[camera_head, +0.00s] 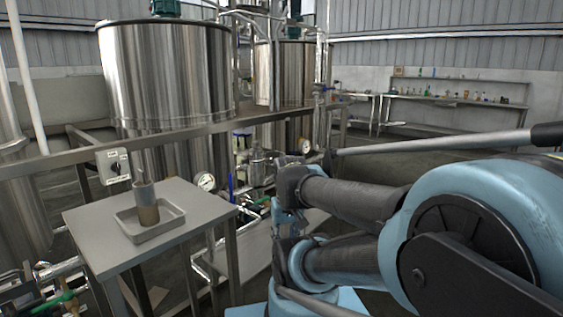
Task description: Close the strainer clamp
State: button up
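A small upright steel vessel (258,167) sits among the pipes below the tank frame, at the middle of the view. It may be the strainer, but it is too small to tell. I cannot make out a clamp on it or whether one is open. My blue and dark grey arm reaches in from the right and ends just right of this pipework, covering part of it. I cannot make out any gripper fingers.
A steel side table (185,205) at the left front holds a shallow tray (170,222) with a brownish cylinder (147,205). Large tanks (168,75) stand behind. A gauge (206,181) and green-handled valves are by the pipes. A bench (455,100) stands far back right.

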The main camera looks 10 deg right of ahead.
aim_at(273, 153)
jog(key=z, duration=0.05)
jog(key=k, duration=0.1)
jog(key=z, duration=1.75)
jog(key=i, duration=3.1)
jog(key=u, duration=1.9)
